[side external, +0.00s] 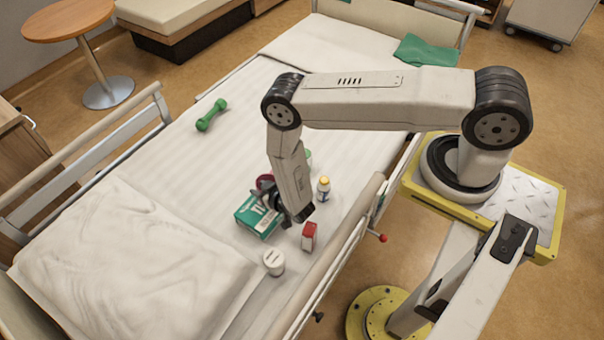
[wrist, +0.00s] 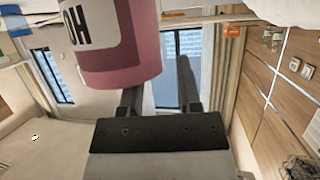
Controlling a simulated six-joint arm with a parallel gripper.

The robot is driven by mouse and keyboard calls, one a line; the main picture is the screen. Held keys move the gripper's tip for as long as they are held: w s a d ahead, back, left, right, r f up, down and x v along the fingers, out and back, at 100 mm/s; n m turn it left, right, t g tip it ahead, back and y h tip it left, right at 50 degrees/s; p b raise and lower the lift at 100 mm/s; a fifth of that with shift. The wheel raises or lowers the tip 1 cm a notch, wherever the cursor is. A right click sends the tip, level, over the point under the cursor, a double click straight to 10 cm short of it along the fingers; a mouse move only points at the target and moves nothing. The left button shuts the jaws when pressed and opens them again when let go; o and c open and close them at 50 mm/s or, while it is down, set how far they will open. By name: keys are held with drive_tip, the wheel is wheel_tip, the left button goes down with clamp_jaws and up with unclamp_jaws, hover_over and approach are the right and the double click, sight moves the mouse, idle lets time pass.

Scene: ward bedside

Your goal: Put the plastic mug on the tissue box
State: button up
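The dark red plastic mug (side external: 264,181) shows only in part in the side view, behind my gripper (side external: 283,213), at the far edge of the green and white tissue box (side external: 257,217). I cannot tell whether it rests on the box. In the wrist view the mug (wrist: 118,50) is large, pink-red with a white band and dark letters. The fingers of my gripper (wrist: 160,85) stand apart. The left finger passes behind the mug's edge; the right finger is clear of it, with a gap between. The tissue box is not in the wrist view.
A red and white carton (side external: 309,236), a white jar (side external: 273,262) and a yellow-capped bottle (side external: 323,189) stand near the box. A green dumbbell (side external: 211,115) lies farther off. The pillow (side external: 130,255) is at left, and a bed rail (side external: 335,265) runs along the near side.

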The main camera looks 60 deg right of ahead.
drive_tip(key=shift+r, duration=0.15)
wheel_tip(320, 180, up, 8)
drive_tip(key=s, duration=0.2)
drive_tip(key=shift+s+a, duration=0.25)
drive_tip(key=shift+s, duration=0.1)
idle(0.6)
drive_tip(key=shift+r, duration=0.1)
idle(0.4)
wheel_tip(320, 180, up, 16)
drive_tip(key=w+g+y, duration=0.2)
drive_tip(key=g, duration=0.3)
drive_tip(key=s+d+r+n+g, duration=0.1)
drive_tip(key=s+d+r+g, duration=0.1)
drive_tip(key=s+r, duration=0.4)
drive_tip(key=s+d+r+g, duration=0.2)
drive_tip(key=s+r+g, duration=0.1)
drive_tip(key=s+r, duration=0.3)
drive_tip(key=s, duration=0.2)
drive_tip(key=shift+s+d+r+n, duration=0.15)
drive_tip(key=shift+s+d+n, duration=0.25)
